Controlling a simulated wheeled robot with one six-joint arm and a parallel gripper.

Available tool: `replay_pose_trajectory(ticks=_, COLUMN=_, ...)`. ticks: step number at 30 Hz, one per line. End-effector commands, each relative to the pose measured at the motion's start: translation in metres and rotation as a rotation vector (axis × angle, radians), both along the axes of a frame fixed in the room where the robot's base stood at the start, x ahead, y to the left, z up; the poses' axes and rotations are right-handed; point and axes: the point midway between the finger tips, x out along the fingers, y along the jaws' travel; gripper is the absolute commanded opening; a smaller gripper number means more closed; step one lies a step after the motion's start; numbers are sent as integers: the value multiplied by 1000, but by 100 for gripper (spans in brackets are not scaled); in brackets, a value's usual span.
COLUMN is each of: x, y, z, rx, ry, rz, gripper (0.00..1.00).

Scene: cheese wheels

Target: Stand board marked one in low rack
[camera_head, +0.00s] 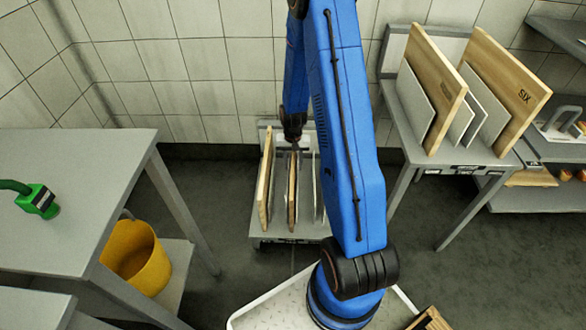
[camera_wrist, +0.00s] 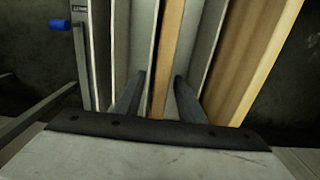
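The low rack (camera_head: 285,237) stands on the floor against the back wall. A wooden board (camera_head: 265,182) stands upright in its left part, and another (camera_head: 291,195) stands in its middle. No number is readable on either, so I cannot tell which is marked one. My gripper (camera_head: 293,146) is over the middle board. In the wrist view my gripper (camera_wrist: 160,78) has its fingers apart, on either side of that board's edge (camera_wrist: 168,50), with small gaps showing. The left board (camera_wrist: 255,62) is on the right in that view.
Pale divider panels (camera_wrist: 142,38) stand close beside the fingers. A table at right holds a rack with pale panels and wooden boards, one marked SIX (camera_head: 510,85). A grey table (camera_head: 65,235) with a green tool (camera_head: 38,200) is at left, near a yellow bucket (camera_head: 138,258).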

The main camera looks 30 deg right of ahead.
Motion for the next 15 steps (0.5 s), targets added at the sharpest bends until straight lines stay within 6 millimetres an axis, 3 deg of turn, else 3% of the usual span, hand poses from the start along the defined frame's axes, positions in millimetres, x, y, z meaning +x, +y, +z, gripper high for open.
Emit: replay_pose_trajectory(ticks=15, x=1, y=0, z=88, rx=-1, ry=-4, rz=0, gripper=36)
